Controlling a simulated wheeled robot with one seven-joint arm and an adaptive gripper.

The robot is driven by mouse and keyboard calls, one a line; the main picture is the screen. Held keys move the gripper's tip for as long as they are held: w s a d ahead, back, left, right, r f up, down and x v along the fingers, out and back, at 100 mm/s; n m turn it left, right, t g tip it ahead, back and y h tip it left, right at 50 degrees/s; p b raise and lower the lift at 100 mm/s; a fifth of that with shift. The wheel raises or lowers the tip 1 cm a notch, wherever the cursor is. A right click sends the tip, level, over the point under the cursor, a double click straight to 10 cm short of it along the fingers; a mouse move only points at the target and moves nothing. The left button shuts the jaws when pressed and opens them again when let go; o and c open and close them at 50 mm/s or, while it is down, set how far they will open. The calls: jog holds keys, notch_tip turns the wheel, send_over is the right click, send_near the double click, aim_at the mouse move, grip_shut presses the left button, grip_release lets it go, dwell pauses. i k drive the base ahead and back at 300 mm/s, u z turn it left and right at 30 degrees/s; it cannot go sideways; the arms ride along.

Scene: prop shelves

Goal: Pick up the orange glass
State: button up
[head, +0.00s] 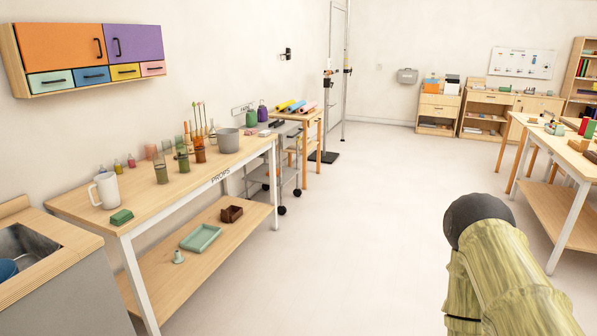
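An orange-brown glass (200,154) stands upright on the top of the props table (150,207), right of the green glasses and left of the grey pot. Thin coloured sticks show just behind or in it; I cannot tell which. A paler pinkish glass (151,152) stands farther left near the wall. My arm shows at the lower right, well apart from the table, but my gripper is not in view.
A sink counter (60,270) is at lower left. The middle floor (350,220) is clear. Another table (565,205) stands right.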

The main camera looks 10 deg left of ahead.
aim_at(199, 142)
jog(key=u, duration=0.7)
jog(key=i, duration=1.85)
jog(key=u, duration=0.75)
